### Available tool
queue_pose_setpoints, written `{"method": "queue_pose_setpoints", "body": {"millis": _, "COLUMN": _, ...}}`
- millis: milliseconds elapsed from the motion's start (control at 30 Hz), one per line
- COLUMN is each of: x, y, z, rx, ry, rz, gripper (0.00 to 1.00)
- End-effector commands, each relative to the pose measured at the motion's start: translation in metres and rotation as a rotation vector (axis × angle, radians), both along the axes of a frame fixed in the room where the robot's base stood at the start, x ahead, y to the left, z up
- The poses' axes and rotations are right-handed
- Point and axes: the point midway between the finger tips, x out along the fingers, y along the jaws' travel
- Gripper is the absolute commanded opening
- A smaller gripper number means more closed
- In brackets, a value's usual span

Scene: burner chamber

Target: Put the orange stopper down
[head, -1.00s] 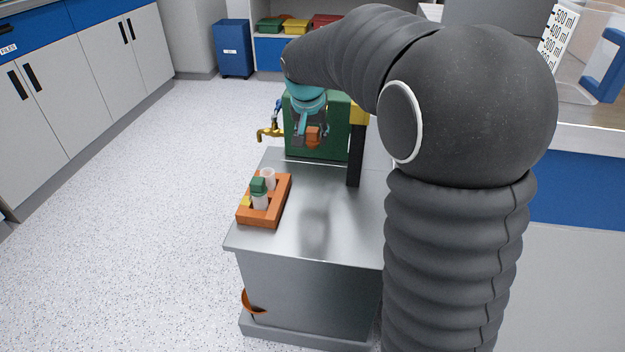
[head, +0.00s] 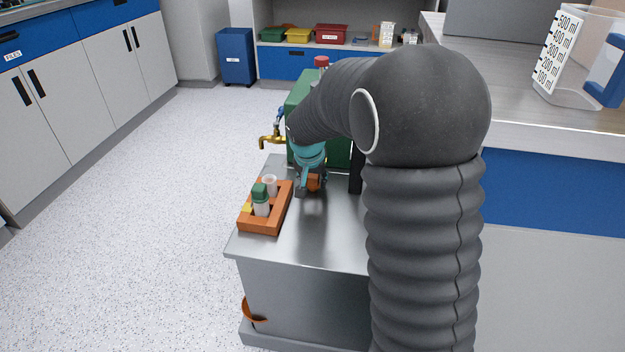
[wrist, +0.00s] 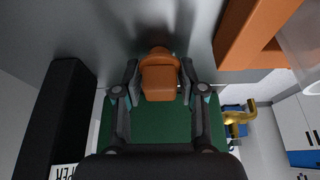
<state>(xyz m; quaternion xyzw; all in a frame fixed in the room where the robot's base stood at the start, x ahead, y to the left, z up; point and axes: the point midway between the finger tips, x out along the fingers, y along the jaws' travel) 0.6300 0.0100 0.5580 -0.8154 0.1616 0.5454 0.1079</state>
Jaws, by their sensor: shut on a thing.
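The orange stopper (head: 314,182) is between the fingers of my gripper (head: 311,188), low over the steel top of the metal cabinet (head: 320,235). In the wrist view my gripper (wrist: 159,80) is shut on the orange stopper (wrist: 159,82), with a finger on each side. The stopper's far end points toward the grey steel surface. I cannot tell whether it touches the surface.
An orange rack (head: 262,228) with a green-capped vial (head: 260,198) and a clear open vial (head: 270,184) stands just left of my gripper. The steel top in front is clear.

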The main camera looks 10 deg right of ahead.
Motion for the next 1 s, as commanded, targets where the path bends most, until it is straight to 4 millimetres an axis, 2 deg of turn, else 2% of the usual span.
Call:
{"method": "queue_pose_setpoints", "body": {"millis": 300, "x": 0.000, "y": 0.000, "z": -0.004, "rx": 0.000, "ry": -0.001, "rz": 0.000, "gripper": 0.22}}
{"method": "queue_pose_setpoints", "body": {"millis": 333, "x": 0.000, "y": 0.000, "z": -0.002, "rx": 0.000, "ry": -0.001, "rz": 0.000, "gripper": 0.45}}
{"method": "queue_pose_setpoints", "body": {"millis": 400, "x": 0.000, "y": 0.000, "z": -0.002, "rx": 0.000, "ry": -0.001, "rz": 0.000, "gripper": 0.63}}
{"method": "queue_pose_setpoints", "body": {"millis": 433, "x": 0.000, "y": 0.000, "z": -0.002, "rx": 0.000, "ry": -0.001, "rz": 0.000, "gripper": 0.65}}
{"method": "queue_pose_setpoints", "body": {"millis": 767, "x": 0.000, "y": 0.000, "z": 0.000, "rx": 0.000, "ry": -0.001, "rz": 0.000, "gripper": 0.65}}
{"method": "queue_pose_setpoints", "body": {"millis": 867, "x": -0.001, "y": 0.001, "z": 0.006, "rx": 0.000, "ry": -0.002, "rz": -0.001, "gripper": 0.65}}
{"method": "queue_pose_setpoints", "body": {"millis": 1000, "x": -0.008, "y": 0.004, "z": 0.027, "rx": 0.001, "ry": -0.006, "rz": 0.000, "gripper": 0.65}}
